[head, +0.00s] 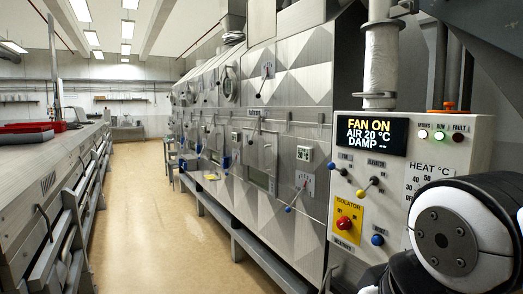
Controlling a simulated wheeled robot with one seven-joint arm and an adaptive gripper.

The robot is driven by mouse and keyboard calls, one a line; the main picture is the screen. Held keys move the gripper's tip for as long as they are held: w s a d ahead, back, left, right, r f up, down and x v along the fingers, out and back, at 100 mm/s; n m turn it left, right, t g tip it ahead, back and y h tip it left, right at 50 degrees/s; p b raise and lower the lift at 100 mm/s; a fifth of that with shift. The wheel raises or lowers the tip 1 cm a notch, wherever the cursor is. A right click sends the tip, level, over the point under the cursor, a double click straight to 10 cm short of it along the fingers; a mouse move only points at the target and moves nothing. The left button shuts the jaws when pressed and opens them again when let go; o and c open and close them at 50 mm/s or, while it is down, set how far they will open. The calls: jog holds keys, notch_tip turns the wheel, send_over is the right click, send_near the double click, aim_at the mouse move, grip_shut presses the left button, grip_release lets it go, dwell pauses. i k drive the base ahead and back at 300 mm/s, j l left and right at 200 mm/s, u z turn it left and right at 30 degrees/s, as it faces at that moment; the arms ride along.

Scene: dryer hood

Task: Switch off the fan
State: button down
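The control panel (398,229) is a pale box at the right of the head view. Its display (370,134) reads FAN ON, AIR 20 °C, DAMP. A white and black part of my arm (470,225) fills the lower right and hides part of the panel. My gripper is not in view.
A red isolator knob (344,222) on a yellow plate and a blue knob (377,240) sit below the levers. Indicator lamps (439,135) are at upper right. The metal dryer (285,115) runs back left of the panel. Clear floor (145,215) lies between it and a bench (40,155).

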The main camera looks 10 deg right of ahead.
aim_at(331, 166)
jog(key=i+z, duration=0.4)
jog(key=i+j+z, duration=0.1)
jog(key=i+z, duration=0.3)
jog(key=i+j+z, duration=0.25)
jog(key=z, duration=0.15)
jog(key=i, duration=0.1)
